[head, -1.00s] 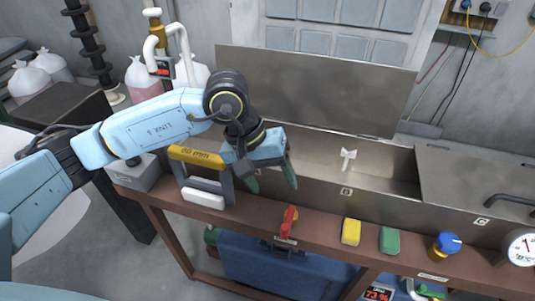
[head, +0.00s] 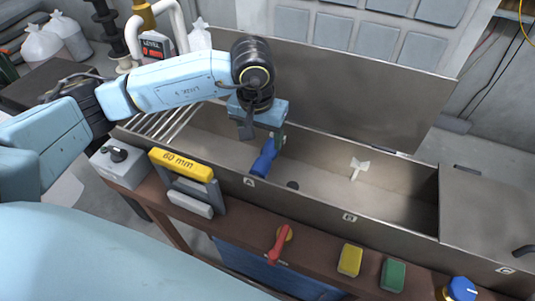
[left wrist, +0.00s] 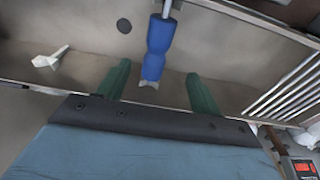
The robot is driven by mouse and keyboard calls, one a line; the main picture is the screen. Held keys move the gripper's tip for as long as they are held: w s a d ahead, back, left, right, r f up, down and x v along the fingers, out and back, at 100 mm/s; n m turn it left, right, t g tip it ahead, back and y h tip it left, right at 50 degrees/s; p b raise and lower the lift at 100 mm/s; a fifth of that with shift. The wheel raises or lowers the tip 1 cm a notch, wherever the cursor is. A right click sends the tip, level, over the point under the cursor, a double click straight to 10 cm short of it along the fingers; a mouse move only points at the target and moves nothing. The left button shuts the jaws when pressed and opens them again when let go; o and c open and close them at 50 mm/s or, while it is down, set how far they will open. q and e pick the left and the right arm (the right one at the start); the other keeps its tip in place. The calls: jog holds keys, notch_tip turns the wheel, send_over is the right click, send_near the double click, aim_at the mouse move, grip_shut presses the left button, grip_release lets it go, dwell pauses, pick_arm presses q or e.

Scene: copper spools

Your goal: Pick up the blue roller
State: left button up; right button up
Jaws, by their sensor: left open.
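The blue roller (head: 264,158) is in the open metal trough (head: 330,203), near its front wall by the label A. It also shows in the left wrist view (left wrist: 158,45), with a pale rod at one end. My left gripper (head: 266,137) is over the trough at the roller, pointing down. In the left wrist view my left gripper (left wrist: 158,70) has its two green fingers apart, with the roller lined up between them and a gap on both sides. I cannot tell whether the roller is level with the fingertips or beneath them. My right gripper is not in view.
A white winged piece (head: 360,169) lies in the trough to the right. The raised lid (head: 350,95) stands behind. A yellow-topped 60 mm frame (head: 182,164) stands in front on the left. A red lever (head: 280,245) and yellow (head: 350,260) and green (head: 393,275) blocks line the front ledge.

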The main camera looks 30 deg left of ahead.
aim_at(266, 154)
pick_arm(q)
jog(key=f, duration=0.3)
jog(key=shift+w, duration=0.2)
jog(key=shift+w+f, duration=0.15)
jog(key=shift+f, duration=0.35)
jog(key=f, duration=0.3)
jog(key=w+f+p, duration=0.1)
jog(key=shift+d+f, duration=0.15)
jog(key=shift+d, duration=0.1)
jog(key=shift+f, duration=0.25)
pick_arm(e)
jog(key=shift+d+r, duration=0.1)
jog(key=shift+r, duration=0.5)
pick_arm(q)
jog(key=shift+c, duration=0.5)
jog(key=c, duration=1.1)
notch_tip(266, 154, up, 10)
jog(key=shift+r+b, duration=0.1)
jog(key=shift+b, duration=0.35)
jog(key=shift+c, duration=0.2)
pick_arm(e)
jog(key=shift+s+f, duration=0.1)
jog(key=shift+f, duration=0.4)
